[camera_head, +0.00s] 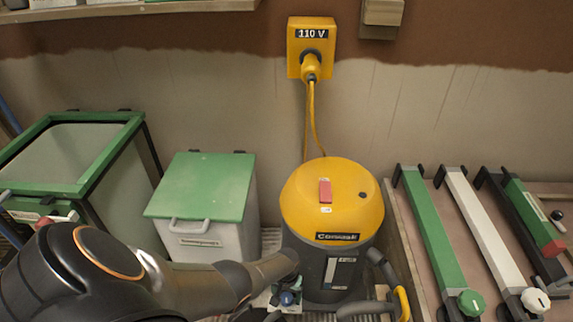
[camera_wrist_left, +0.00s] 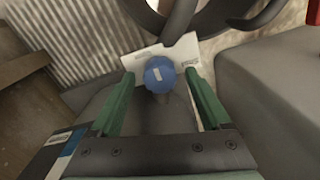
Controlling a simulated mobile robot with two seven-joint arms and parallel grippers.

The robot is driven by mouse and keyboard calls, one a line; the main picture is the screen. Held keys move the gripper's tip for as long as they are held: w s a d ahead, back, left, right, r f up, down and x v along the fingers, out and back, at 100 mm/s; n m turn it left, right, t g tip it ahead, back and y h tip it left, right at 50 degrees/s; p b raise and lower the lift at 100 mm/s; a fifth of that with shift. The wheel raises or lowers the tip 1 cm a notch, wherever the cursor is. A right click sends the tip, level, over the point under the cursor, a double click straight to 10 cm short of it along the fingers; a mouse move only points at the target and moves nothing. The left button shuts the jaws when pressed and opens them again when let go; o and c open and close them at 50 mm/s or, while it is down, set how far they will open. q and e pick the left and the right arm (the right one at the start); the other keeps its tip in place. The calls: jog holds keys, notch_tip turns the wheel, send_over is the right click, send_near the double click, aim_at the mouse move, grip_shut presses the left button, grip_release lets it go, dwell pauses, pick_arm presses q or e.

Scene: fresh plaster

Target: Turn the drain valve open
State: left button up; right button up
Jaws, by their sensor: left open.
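A round blue knob (camera_wrist_left: 160,74) with a small pale mark, apparently the drain valve, sits in front of a white plate (camera_wrist_left: 180,52) in the left wrist view. In the head view the blue knob (camera_head: 287,298) is low at the front of a yellow and dark grey vacuum drum (camera_head: 332,205). My left gripper (camera_wrist_left: 159,78) is open, with one green finger on each side of the knob and a gap on both sides. In the head view my left gripper (camera_head: 284,290) is small and partly hidden by its own wrist. My right gripper does not show.
A grey bin with a green lid (camera_head: 200,187) stands left of the drum, and a green-framed box (camera_head: 75,150) is farther left. A yellow cable runs up to a 110 V box (camera_head: 311,48). Long clamps (camera_head: 433,230) lie to the right.

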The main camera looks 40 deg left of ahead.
aim_at(287, 298)
pick_arm(q)
jog(key=shift+r, duration=0.1)
pick_arm(e)
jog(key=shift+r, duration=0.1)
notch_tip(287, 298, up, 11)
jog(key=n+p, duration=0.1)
jog(key=p, duration=0.9)
pick_arm(q)
notch_tip(287, 298, up, 12)
jog(key=p, duration=0.1)
jog(key=shift+r, duration=0.15)
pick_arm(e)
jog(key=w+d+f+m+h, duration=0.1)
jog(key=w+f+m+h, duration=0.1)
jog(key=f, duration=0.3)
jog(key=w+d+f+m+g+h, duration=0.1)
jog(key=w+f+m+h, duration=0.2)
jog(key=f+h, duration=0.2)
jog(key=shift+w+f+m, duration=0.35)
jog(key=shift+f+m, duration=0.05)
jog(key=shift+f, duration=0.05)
pick_arm(q)
jog(key=shift+d+r, duration=0.1)
